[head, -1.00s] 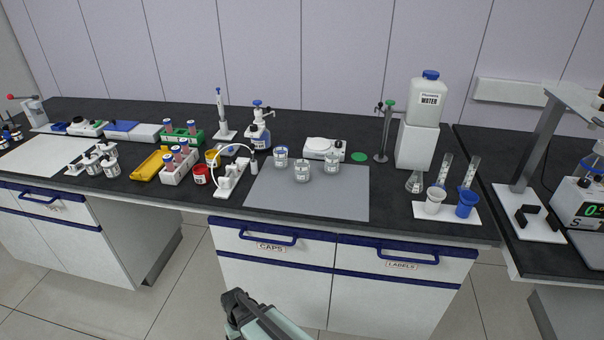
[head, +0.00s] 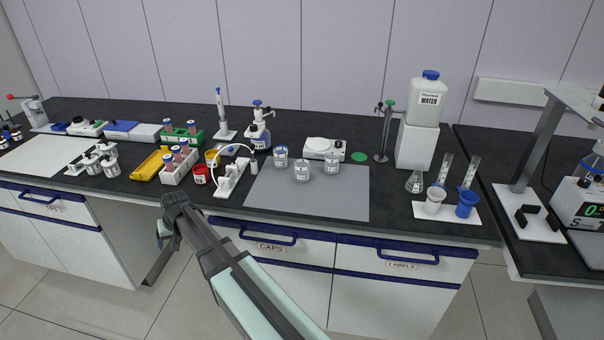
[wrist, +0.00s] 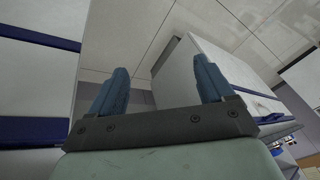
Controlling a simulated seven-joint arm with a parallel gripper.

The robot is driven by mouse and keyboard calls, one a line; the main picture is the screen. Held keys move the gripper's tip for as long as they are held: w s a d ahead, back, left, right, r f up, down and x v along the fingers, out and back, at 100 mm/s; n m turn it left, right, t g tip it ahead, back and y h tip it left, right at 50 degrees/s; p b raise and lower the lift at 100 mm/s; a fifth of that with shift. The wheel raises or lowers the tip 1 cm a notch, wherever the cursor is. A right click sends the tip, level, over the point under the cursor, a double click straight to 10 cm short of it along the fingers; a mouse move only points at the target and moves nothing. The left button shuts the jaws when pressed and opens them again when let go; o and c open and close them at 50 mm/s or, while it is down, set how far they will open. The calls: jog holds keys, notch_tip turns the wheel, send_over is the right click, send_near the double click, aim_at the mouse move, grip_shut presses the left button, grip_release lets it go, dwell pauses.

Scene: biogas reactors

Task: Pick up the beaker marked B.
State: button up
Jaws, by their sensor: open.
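Three small beakers with white labels stand grouped on and by the grey mat (head: 310,198) in the head view: a left one (head: 281,158), a front one (head: 302,170) and a right one (head: 331,166). Their letters are too small to read, so I cannot tell which is B. My gripper (head: 170,198) is in front of the bench edge, left of the mat and apart from the beakers. In the wrist view my gripper (wrist: 160,88) shows two blue fingers spread wide with nothing between them. No beaker shows in the wrist view.
A white balance (head: 322,148) stands behind the beakers. A white tubing stand (head: 232,178) and a red cup (head: 201,175) are left of the mat. A blue-topped bottle (head: 258,130) stands behind. The front and right of the mat are clear.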

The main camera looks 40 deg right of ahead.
jog(key=w+a+r+t, duration=0.15)
jog(key=w+r, duration=0.45)
jog(key=r, duration=0.7)
notch_tip(320, 180, up, 12)
jog(key=m+h, duration=0.3)
jog(key=h, duration=0.1)
send_over(302, 169)
jog(key=s, duration=0.3)
jog(key=shift+g, duration=0.45)
jog(key=x, duration=0.7)
jog(key=shift+w+a+f, duration=0.1)
jog(key=shift+w+a, duration=0.15)
jog(key=shift+a, duration=0.05)
jog(key=shift+w+x, duration=0.1)
jog(key=shift+x, duration=1.25)
jog(key=shift+w+x, duration=0.15)
jog(key=shift+x, duration=1.2)
jog(key=shift+d, duration=0.1)
jog(key=shift+c, duration=0.5)
jog(key=c, duration=1)
